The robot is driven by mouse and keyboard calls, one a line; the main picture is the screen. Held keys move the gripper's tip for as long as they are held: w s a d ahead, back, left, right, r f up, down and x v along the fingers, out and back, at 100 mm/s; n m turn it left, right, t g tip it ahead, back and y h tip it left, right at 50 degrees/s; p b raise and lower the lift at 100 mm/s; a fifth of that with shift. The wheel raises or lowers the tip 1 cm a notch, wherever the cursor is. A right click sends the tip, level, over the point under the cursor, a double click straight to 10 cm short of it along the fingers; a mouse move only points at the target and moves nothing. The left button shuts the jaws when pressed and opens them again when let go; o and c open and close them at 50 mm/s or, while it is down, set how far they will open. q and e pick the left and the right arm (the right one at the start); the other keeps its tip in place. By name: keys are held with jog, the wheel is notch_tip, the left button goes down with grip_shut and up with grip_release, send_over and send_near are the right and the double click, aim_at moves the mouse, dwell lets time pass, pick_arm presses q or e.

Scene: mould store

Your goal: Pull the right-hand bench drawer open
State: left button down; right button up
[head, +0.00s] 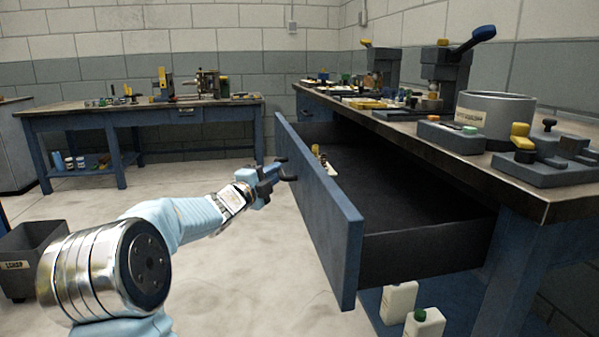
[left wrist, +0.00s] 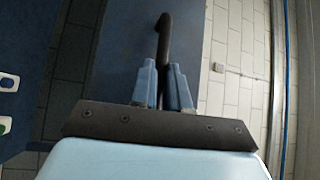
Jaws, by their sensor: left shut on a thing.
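The right-hand bench drawer (head: 330,215) stands pulled well out from under the right bench, with its blue front towards the left and its dark inside showing. A few small items (head: 322,158) lie in its far part. My left gripper (head: 275,174) is at the dark handle (head: 287,170) on the outer face of the drawer front. In the left wrist view the gripper's blue fingers (left wrist: 163,88) are closed on the handle (left wrist: 164,35), which stands out from the blue drawer front (left wrist: 150,35). My right gripper is in neither view.
The right bench top (head: 395,128) carries presses, a grey round pot (head: 495,113) and several small parts. White bottles (head: 398,300) stand on the shelf below the drawer. Another blue bench (head: 140,115) stands at the back. A scrap bin (head: 30,250) is at left. The floor between is clear.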

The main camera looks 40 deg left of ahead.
pick_arm(q)
jog(key=shift+s+a+f, duration=0.1)
jog(key=shift+s+a, duration=1.6)
jog(key=shift+s, duration=0.3)
jog(key=c, duration=1.1)
grip_release()
jog(key=shift+s, duration=0.1)
jog(key=s, duration=0.4)
jog(key=s+d+f, duration=0.1)
jog(key=s, duration=0.8)
jog(key=shift+s+d+f, duration=0.15)
jog(key=shift+s+f, duration=0.05)
jog(key=shift+f, duration=0.2)
